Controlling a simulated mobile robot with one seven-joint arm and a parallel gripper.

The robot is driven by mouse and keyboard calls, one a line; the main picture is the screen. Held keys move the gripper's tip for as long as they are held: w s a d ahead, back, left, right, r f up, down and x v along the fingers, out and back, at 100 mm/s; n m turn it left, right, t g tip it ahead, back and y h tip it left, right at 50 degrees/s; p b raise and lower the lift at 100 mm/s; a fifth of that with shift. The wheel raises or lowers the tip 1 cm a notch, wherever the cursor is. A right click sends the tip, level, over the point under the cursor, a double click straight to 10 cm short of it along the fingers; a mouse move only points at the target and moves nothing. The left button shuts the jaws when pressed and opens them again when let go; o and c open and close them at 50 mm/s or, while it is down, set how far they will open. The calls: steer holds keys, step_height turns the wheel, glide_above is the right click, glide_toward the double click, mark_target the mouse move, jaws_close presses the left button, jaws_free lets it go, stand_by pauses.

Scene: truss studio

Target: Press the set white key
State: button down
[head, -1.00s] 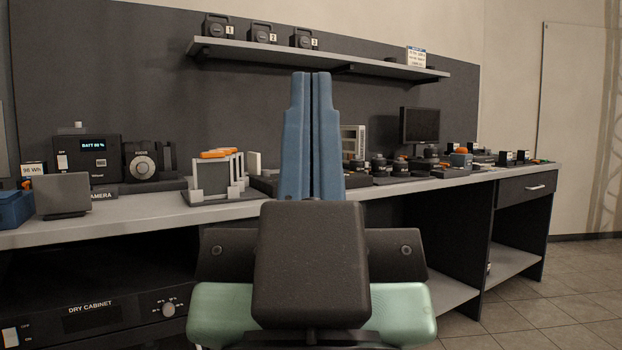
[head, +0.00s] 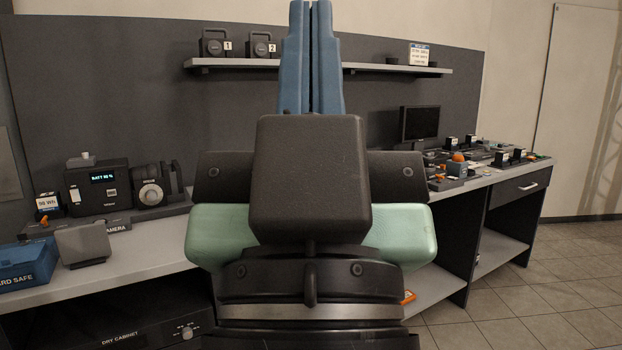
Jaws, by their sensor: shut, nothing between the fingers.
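I cannot make out a key marked set white in this view. A dark camera body (head: 97,190) with a lit battery display and a few small pale keys stands at the left of the bench. A dark unit with a round dial (head: 150,194) stands just right of it. My gripper (head: 311,5) has two long blue fingers side by side, pointing up, with the tips at the top edge of the picture. It is shut and empty, and appears in front of the back wall and shelf. My gripper and arm hide the middle of the bench.
The grey bench (head: 150,262) runs across the view. At its left are a blue box (head: 28,266) and a grey panel (head: 83,243). A wall shelf (head: 400,68) holds numbered black items. A monitor (head: 420,124) and many small devices stand at the right. Tiled floor is free at lower right.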

step_height(320, 180, up, 16)
steer(key=p, duration=1.4)
steer(key=shift+r, duration=0.25)
